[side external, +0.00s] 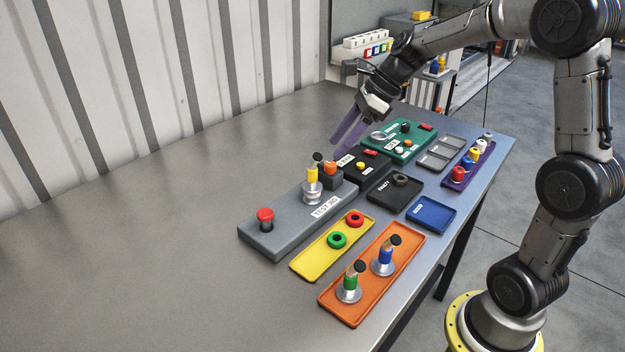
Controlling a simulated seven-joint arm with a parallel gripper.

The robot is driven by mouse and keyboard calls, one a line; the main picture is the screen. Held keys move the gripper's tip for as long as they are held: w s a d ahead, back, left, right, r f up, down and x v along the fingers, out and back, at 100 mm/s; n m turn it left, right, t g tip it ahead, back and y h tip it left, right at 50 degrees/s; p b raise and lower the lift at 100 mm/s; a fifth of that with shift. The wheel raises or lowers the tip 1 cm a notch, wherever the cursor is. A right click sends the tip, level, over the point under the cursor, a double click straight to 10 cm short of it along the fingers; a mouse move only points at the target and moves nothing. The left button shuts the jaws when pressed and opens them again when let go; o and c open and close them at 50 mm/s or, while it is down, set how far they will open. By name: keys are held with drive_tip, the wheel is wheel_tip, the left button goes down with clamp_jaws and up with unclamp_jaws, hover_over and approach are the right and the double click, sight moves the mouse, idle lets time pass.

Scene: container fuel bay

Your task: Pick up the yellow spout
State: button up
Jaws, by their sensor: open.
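The yellow spout (312,176) stands upright on a silver base on the grey test jig (287,229), with a dark tilted tip at its top. My gripper (347,138) has purple fingers and is open. It hangs above the table, behind and to the right of the spout in the picture, apart from it. Nothing shows between the fingers.
An orange block (330,168) is close beside the spout. A red button (265,218) is on the jig's near end. Green and blue spouts stand in an orange tray (335,311). A yellow tray (308,266) holds rings. The table's left side is clear.

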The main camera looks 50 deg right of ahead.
sight(312, 174)
drive_tip(key=shift+x, duration=5.2)
drive_tip(key=shift+w+a+r, duration=0.15)
drive_tip(key=shift+r, duration=0.05)
clamp_jaws()
